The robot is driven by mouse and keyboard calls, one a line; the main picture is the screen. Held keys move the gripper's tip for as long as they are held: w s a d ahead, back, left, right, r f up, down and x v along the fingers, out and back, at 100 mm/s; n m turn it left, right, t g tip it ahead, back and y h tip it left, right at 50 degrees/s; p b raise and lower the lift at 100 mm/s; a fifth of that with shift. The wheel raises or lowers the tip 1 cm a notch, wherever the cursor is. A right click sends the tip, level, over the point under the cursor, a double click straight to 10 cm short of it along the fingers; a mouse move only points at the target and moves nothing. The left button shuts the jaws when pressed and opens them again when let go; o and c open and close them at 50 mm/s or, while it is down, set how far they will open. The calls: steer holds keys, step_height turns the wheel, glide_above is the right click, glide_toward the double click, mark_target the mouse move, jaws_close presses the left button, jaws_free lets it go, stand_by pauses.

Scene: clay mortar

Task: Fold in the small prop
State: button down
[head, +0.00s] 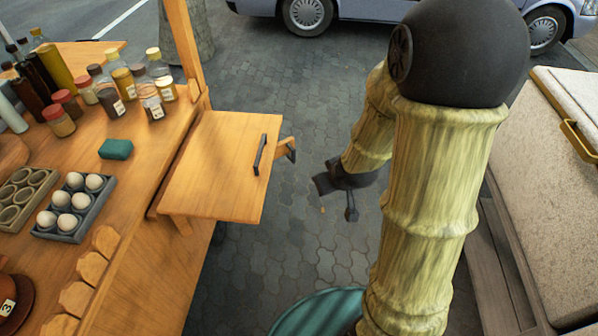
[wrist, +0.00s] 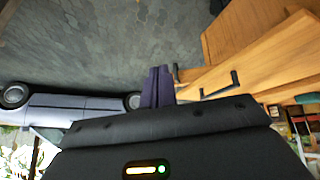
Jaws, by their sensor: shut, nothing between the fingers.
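The small prop (head: 287,149) is a short wooden piece with a dark end. It sticks out from the right edge of the wooden flap (head: 222,190), under its level top. A dark bar handle (head: 260,155) is on the flap near that edge. My gripper (head: 325,184) is shut and empty, to the right of and apart from the prop in the head view. In the wrist view its dark fingers (wrist: 157,86) are together, with the flap's handle (wrist: 222,85) to their right. The prop's underside attachment is hidden in the head view.
The wooden counter (head: 150,262) at left holds bottles and jars (head: 110,95), an egg tray (head: 68,236) and a green block (head: 116,149). A wooden post (head: 184,45) stands behind the flap. Paved ground is open between flap and arm. A van (head: 345,12) is behind.

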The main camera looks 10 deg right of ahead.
mark_target(294, 157)
steer(key=w+f+t+y+b, duration=0.3)
steer(key=f+t+b, duration=0.2)
steer(key=f+b, duration=0.1)
steer(key=w+d+f+n+t+y+b, duration=0.1)
steer(key=w+f+t+y+b, duration=0.2)
steer(key=f+t+b, duration=0.2)
step_height(294, 157, down, 2)
steer(key=shift+w+f+n+b, duration=0.1)
steer(key=shift+w+n+b, duration=0.2)
steer(key=shift+b, duration=0.5)
steer(key=shift+y, duration=0.3)
steer(key=x, duration=1.4)
steer(key=shift+d+b, duration=0.1)
steer(key=shift+b, duration=0.25)
